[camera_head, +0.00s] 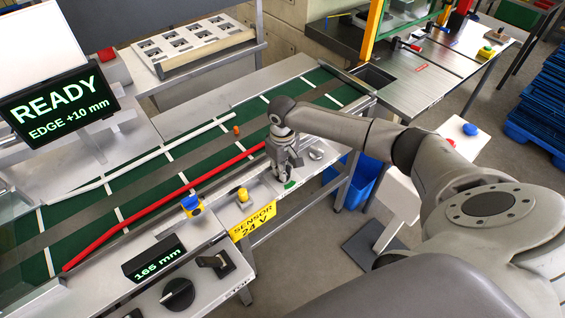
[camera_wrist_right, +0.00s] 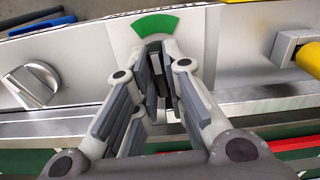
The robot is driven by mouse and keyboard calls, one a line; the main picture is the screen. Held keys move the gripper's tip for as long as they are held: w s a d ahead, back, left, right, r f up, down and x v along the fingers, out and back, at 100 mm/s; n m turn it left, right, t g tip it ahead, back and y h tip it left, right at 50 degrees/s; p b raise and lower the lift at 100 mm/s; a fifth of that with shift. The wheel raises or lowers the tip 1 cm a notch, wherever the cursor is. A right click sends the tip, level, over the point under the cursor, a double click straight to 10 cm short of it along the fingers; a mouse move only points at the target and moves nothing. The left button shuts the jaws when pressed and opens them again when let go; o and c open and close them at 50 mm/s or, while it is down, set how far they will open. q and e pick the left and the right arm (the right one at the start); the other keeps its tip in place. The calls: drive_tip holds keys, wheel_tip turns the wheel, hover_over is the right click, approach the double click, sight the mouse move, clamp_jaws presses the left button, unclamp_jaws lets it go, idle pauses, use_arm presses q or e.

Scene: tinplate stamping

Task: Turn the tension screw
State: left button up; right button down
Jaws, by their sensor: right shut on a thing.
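My right gripper (camera_head: 284,178) reaches down to the front rail of the conveyor, near a green mark (camera_head: 290,184). In the right wrist view the gripper (camera_wrist_right: 160,62) has its fingers closed on a small dark part, which I take to be the tension screw. The fingers hide most of it. Just beyond the fingertips a green arc mark (camera_wrist_right: 156,24) shows on a pale plate. My left gripper is not in view.
A round metal knob (camera_head: 316,153) and a yellow sensor (camera_head: 243,194) flank the gripper on the rail. A red strip (camera_head: 165,207) runs along the green belt (camera_head: 150,185). Displays read "READY EDGE +10 mm" (camera_head: 62,105) and "165 mm" (camera_head: 155,264). A blue bin (camera_head: 366,180) stands below.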

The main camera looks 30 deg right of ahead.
drive_tip(key=shift+r+m+p, duration=0.1)
drive_tip(key=shift+m+p, duration=0.7)
drive_tip(key=shift+p, duration=0.05)
drive_tip(key=c, duration=1.5)
unclamp_jaws()
wheel_tip(320, 180, up, 12)
